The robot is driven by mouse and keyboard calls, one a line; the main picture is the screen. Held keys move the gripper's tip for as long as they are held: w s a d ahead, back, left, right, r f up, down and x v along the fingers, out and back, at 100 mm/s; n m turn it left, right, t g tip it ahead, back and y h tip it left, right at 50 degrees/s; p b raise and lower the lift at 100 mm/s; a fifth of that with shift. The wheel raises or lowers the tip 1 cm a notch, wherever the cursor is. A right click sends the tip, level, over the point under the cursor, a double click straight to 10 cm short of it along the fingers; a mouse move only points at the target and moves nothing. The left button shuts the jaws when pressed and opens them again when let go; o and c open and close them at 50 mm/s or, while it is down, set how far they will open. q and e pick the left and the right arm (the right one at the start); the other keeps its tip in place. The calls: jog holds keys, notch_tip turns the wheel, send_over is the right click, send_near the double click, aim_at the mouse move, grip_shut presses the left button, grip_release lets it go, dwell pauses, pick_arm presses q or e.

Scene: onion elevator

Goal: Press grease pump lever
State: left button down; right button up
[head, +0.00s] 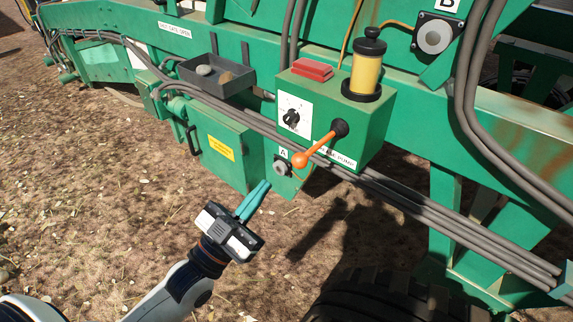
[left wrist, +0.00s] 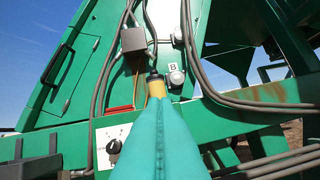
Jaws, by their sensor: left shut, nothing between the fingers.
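The grease pump lever (head: 320,145) is an orange-tipped arm on a black pivot on the front of the green pump box (head: 372,118). It slants down to the left in the head view. A yellow grease reservoir (head: 366,72) with a black cap stands on the box; part of it shows in the left wrist view (left wrist: 157,88). My left gripper (head: 259,189) is shut and empty, with teal fingers pointing up, below and left of the lever's orange knob and apart from it. In the left wrist view its fingers (left wrist: 160,120) cover the middle, and the lever is not visible there.
A dial (head: 291,118) sits left of the lever and a red block (head: 312,69) lies on the box. A grey tray (head: 216,78) holds small lumps. A round fitting (head: 281,167) marked A is near my fingertips. Grey hoses (head: 430,213) run below the box.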

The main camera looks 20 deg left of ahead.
pick_arm(q)
notch_tip(320, 180, up, 6)
jog(key=p, duration=0.5)
send_over(293, 159)
jog(key=s+d, duration=0.1)
jog(key=s, duration=0.2)
jog(key=f, duration=0.2)
jog(key=w+f, duration=0.1)
jog(key=shift+a+f, duration=0.15)
jog(key=shift+f, duration=0.2)
jog(key=shift+a+f, duration=0.15)
jog(key=shift+f, duration=0.5)
